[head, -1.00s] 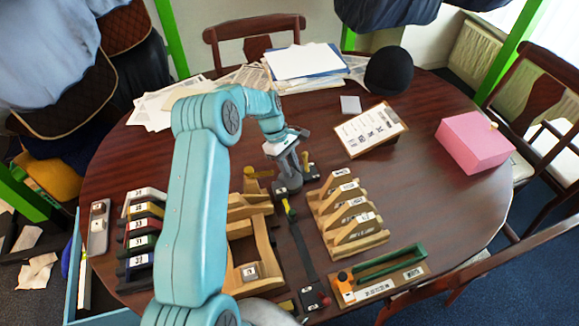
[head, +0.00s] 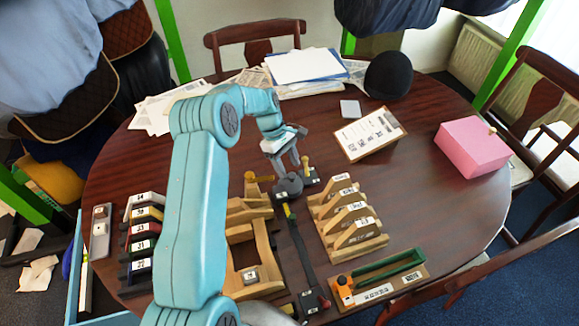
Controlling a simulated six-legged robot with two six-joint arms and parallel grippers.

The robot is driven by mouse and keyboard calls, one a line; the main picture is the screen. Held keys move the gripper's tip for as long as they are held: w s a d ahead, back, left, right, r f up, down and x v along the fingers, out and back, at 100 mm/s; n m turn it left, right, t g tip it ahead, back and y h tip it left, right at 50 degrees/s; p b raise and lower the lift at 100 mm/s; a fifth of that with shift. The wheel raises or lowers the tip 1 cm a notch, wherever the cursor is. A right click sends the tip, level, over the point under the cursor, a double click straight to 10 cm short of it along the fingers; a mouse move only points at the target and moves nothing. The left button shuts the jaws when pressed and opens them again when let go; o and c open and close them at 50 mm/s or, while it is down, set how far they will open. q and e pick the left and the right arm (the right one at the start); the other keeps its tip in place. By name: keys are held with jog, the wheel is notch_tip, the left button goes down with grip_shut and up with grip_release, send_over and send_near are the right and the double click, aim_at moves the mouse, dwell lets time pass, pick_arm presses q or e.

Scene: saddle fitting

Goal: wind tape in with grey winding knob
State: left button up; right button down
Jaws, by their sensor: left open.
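The grey winding knob (head: 289,185) is a dark, round piece standing on the table in the middle of the head view. A dark tape strip (head: 301,247) runs from beside it towards the front edge, with a yellow piece near its far end. My left gripper (head: 285,164) is open just above and behind the knob, its fingers pointing down. No object shows between the fingers. Whether a fingertip touches the knob is hard to tell. My right gripper is not in view.
Wooden slotted rack (head: 345,217) stands right of the tape; wooden frames (head: 247,250) stand left. A green-and-orange device (head: 380,276) lies front right. Clipboard (head: 371,133), pink box (head: 473,147) and black rounded object (head: 389,75) lie farther back.

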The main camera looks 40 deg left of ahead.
pick_arm(q)
jog(key=p+v, duration=0.8)
jog(key=v, duration=0.6)
jog(key=shift+a, duration=0.1)
